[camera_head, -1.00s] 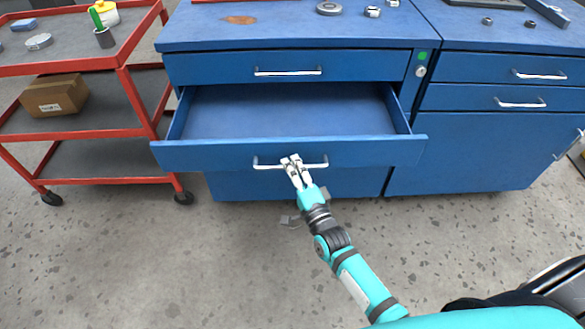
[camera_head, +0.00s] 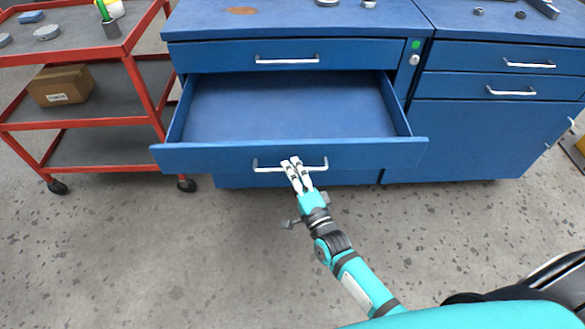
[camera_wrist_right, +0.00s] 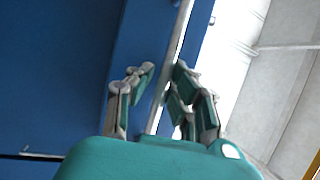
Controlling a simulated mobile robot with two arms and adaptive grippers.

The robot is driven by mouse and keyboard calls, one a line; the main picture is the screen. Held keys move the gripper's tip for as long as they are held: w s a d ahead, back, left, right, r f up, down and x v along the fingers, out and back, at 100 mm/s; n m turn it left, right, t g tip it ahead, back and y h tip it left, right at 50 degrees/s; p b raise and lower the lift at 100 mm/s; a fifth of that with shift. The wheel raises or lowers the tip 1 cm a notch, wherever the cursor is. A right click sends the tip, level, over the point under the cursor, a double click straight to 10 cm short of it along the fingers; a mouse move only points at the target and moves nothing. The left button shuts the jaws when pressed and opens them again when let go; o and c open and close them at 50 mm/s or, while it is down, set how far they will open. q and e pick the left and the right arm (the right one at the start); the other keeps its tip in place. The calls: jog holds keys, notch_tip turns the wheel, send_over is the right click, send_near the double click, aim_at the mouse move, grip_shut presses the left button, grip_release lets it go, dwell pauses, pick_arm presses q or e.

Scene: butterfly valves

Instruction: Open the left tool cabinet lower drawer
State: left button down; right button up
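The left tool cabinet (camera_head: 190,56) is blue, and its lower drawer (camera_head: 215,158) is pulled well out, with an empty interior showing. The drawer's silver handle (camera_head: 318,166) runs across its front. My right gripper (camera_head: 290,162) is at the middle of this handle, with its pale fingers close together. My left gripper is in neither view.
The upper drawer (camera_head: 350,56) above is shut. A red cart (camera_head: 137,85) with a cardboard box (camera_head: 60,86) stands close on the left. Another blue cabinet (camera_head: 465,130) stands on the right, its drawers shut. The speckled floor (camera_head: 150,260) in front is clear.

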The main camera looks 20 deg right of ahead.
jog(key=shift+o, duration=1.4)
jog(key=shift+r, duration=0.1)
jog(key=v, duration=1.2)
